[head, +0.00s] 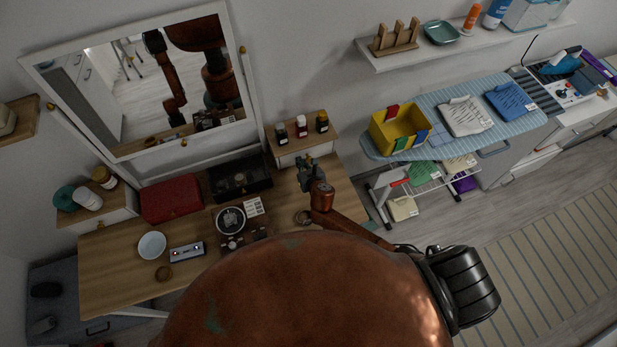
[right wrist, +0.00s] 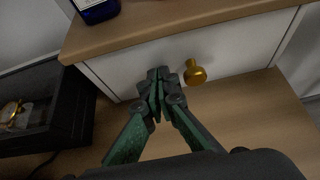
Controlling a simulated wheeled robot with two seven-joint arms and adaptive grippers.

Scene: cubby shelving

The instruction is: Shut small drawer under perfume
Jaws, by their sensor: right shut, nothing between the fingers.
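Several small perfume bottles (head: 301,126) stand on a wooden-topped small cabinet at the right end of the dressing table. Under that top (right wrist: 150,28) is a white drawer front (right wrist: 240,45) with a round brass knob (right wrist: 195,72). My right gripper (head: 306,170) is in front of this drawer, shut and empty. In the right wrist view its fingertips (right wrist: 158,76) are close to the drawer front, just left of the knob. I cannot tell whether they touch it, or how far the drawer stands out. My left gripper is not in view.
The dressing table (head: 110,265) holds a black box (head: 240,178), a red box (head: 171,198) and a white bowl (head: 152,245). A second small cabinet (head: 97,212) stands at its left end. A mirror (head: 150,85) is behind. An ironing board (head: 450,110) is at right.

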